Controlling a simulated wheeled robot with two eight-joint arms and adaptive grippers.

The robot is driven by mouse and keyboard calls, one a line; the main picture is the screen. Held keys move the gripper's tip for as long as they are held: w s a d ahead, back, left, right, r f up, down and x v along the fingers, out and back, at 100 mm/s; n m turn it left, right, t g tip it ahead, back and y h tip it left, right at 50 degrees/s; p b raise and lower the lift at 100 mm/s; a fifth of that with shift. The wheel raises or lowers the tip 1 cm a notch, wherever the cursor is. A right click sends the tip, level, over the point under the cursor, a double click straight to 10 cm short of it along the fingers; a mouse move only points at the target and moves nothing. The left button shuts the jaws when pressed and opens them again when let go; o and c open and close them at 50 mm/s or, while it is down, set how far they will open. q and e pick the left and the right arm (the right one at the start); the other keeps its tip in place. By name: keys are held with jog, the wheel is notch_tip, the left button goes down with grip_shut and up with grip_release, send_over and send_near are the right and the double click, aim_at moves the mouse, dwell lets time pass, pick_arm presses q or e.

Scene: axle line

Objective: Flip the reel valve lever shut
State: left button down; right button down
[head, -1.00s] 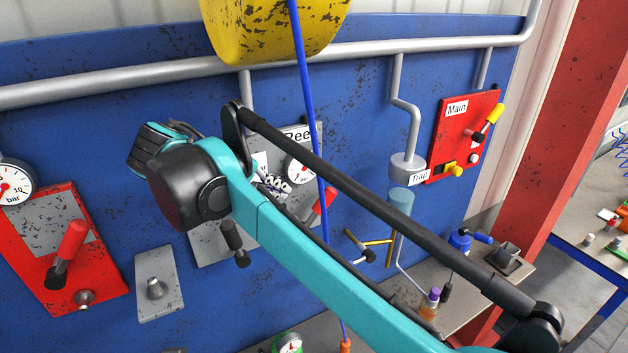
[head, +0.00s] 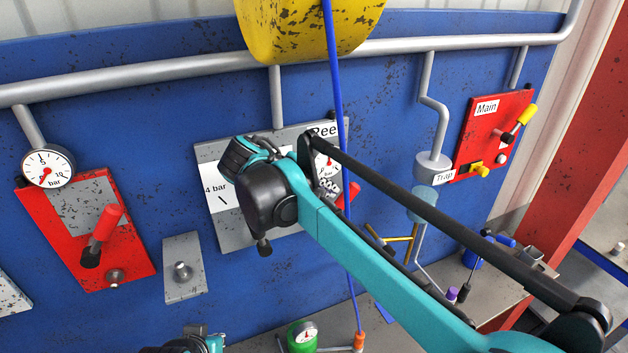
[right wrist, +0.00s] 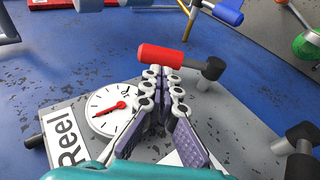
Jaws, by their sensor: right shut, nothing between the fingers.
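The grey reel panel (head: 228,238) is on the blue wall, mostly behind my right arm. Its red valve lever (head: 352,192) shows just right of my right gripper (head: 328,187), partly covered by the arm and blue hose. In the right wrist view, the red lever (right wrist: 167,55) lies across the picture, its black pivot end (right wrist: 214,68) to the right. My right gripper (right wrist: 162,75) is shut and empty, with its fingertips close to the lever's side; I cannot tell whether they touch. The reel gauge (right wrist: 112,110) is left of the fingers. My left gripper's fingers are not seen.
A blue hose (head: 338,110) hangs from the yellow drum (head: 300,30) past the reel panel. A red panel with a red lever (head: 103,230) is at left. The red Main panel (head: 490,135) and the trap (head: 433,165) are at right. A bench lies below.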

aim_at(345, 194)
jog(key=shift+p+x, duration=0.5)
jog(key=shift+x, duration=1.7)
jog(key=shift+d, duration=0.1)
